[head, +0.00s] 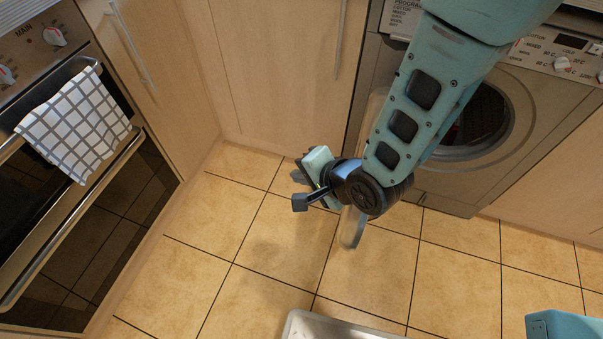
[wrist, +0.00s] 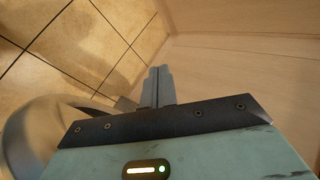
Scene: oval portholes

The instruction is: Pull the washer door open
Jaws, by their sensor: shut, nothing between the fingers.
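The washer (head: 450,190) stands at the right in the head view, its round opening and dark drum (head: 485,120) showing behind my arm. Its door (head: 352,230) appears swung out to the left of the opening, seen nearly edge-on, with a pale, see-through rim. My arm hides much of the door and its hinge side. My gripper (head: 298,177) is just left of the door, above the floor, pointing left. In the wrist view its fingers (wrist: 158,87) are together and empty. A grey curved surface, probably the door (wrist: 30,140), shows at left there. Whether my gripper touches the door is unclear.
An oven (head: 70,180) with a checked towel (head: 75,125) on its handle stands at left. Wooden cupboard fronts (head: 270,70) fill the back. A pale tray or basket (head: 335,328) is at the bottom edge. The tiled floor (head: 250,235) between is clear.

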